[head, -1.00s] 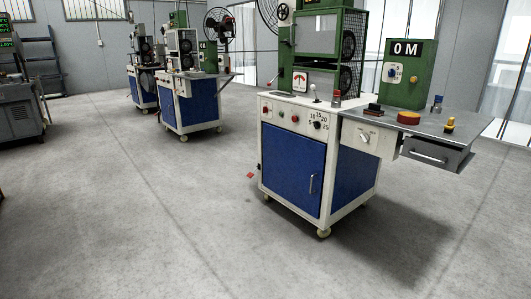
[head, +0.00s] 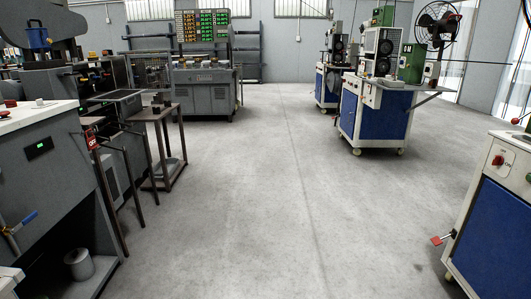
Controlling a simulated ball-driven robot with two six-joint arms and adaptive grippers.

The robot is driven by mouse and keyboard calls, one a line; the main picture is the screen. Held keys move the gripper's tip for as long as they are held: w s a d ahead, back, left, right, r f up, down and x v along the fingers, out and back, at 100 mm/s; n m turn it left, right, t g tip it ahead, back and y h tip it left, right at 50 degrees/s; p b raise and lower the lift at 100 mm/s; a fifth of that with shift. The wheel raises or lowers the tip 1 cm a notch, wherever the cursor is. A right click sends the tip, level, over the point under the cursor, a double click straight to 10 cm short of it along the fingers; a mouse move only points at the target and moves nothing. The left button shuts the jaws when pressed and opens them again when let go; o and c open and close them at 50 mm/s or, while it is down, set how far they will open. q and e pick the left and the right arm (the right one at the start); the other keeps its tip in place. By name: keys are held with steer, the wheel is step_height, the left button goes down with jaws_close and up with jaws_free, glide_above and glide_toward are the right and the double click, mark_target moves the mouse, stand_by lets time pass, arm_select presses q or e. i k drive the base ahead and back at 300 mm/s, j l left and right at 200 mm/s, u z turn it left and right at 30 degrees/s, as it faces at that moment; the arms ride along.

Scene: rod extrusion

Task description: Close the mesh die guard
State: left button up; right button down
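I cannot make out a mesh die guard with certainty in the head view. A dark grey machine (head: 45,165) with a pale top and a small green display stands at the near left. A machine with a blue cabinet (head: 372,112) and round black parts on top stands at the right, further back. Neither of my grippers shows in the head view.
A wide strip of bare grey floor (head: 270,200) runs ahead. A small brown table (head: 158,112) stands at the left. A grey machine with a lit board (head: 203,88) stands at the back. A blue-and-white cabinet (head: 497,225) cuts into the right edge.

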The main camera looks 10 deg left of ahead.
mark_target(137, 56)
steer(key=i+j+u, duration=0.1)
steer(key=i+u, duration=0.15)
steer(key=i, duration=0.5)
steer(key=i+u, duration=0.2)
steer(key=i, duration=0.55)
steer(key=i+l+u, duration=0.25)
steer(key=i, duration=0.5)
